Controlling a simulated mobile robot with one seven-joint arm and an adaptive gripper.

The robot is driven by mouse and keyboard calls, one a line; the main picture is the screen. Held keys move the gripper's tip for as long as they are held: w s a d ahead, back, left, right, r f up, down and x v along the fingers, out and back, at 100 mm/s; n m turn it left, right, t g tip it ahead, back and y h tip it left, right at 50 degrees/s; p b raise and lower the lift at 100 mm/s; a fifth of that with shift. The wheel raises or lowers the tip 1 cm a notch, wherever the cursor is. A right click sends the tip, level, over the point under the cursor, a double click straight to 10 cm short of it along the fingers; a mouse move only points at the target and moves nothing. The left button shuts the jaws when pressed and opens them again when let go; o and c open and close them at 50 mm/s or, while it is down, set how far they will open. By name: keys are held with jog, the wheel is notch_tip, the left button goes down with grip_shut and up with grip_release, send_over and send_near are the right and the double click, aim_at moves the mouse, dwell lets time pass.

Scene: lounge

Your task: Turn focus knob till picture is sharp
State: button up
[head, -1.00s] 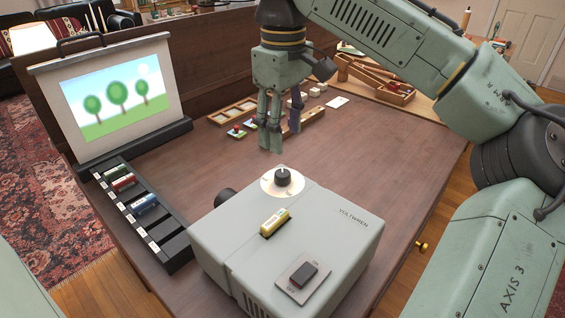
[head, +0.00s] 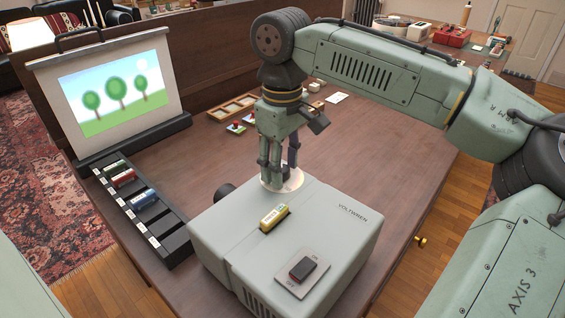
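The projector (head: 330,232) is a grey box on the table. The focus knob stood on the pale round dial (head: 292,184) on its top; it is now hidden behind my fingers. My gripper (head: 279,168) points down over the dial, its fingers apart with a gap between them. I cannot tell whether they touch the knob. The screen (head: 115,90) at the back left shows a projected picture of three green trees, a sun and a hill. The tree edges look soft.
A black rack (head: 150,215) of coloured slides lies to the left. Wooden trays (head: 232,107) lie behind. The table's right side is clear.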

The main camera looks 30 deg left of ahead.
grip_shut()
jog(key=shift+r+n+p, duration=0.25)
jog(key=shift+n+p, duration=0.35)
jog(key=shift+p, duration=0.35)
jog(key=shift+n+p, duration=0.6)
jog(key=shift+p, duration=0.15)
jog(key=shift+f+n, duration=0.2)
jog(key=shift+n, duration=0.2)
jog(key=shift+o, duration=0.9)
grip_release()
